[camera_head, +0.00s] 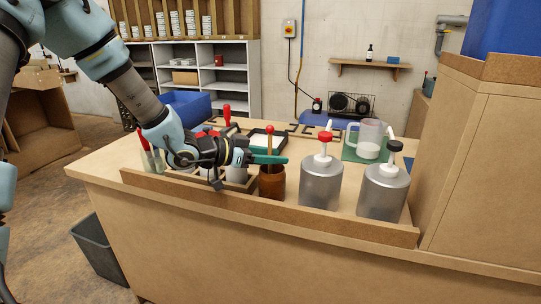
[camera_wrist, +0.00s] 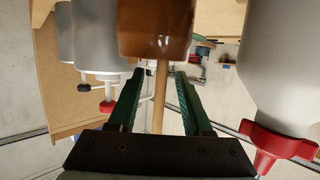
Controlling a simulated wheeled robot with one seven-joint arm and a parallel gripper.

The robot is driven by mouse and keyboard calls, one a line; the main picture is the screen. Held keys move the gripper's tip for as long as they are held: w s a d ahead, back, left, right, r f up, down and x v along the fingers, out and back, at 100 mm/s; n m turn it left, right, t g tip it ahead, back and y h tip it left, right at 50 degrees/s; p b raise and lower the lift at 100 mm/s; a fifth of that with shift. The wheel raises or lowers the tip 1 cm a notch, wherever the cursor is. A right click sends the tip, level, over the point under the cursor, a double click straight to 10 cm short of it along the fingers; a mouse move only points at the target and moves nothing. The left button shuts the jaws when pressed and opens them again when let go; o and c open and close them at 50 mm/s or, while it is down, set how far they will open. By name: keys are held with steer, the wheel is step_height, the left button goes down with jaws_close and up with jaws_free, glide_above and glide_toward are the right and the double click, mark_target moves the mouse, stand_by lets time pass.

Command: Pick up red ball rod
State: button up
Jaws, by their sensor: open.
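The red ball rod (camera_head: 268,130) stands upright in a brown jar (camera_head: 272,184), its red ball on top and its wooden shaft going down into the jar. My gripper (camera_head: 269,158) is open at the shaft, above the jar's mouth and below the ball. In the wrist view, which is upside down, the wooden shaft (camera_wrist: 160,98) passes between the two green fingers of my gripper (camera_wrist: 160,75), with gaps on both sides. The brown jar (camera_wrist: 156,28) is at the top of that view, beyond the fingertips. The red ball is hidden there.
Pump canisters with a red top (camera_head: 321,184) and a black top (camera_head: 383,190) stand right of the jar, behind a low wooden ledge (camera_head: 300,222). A red-handled tool (camera_head: 227,115) stands behind my gripper. A clear jug (camera_head: 369,140) is farther back. A tall wooden cabinet (camera_head: 480,170) bounds the right.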

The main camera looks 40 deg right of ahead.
steer(key=shift+x, duration=1.15)
jaws_close()
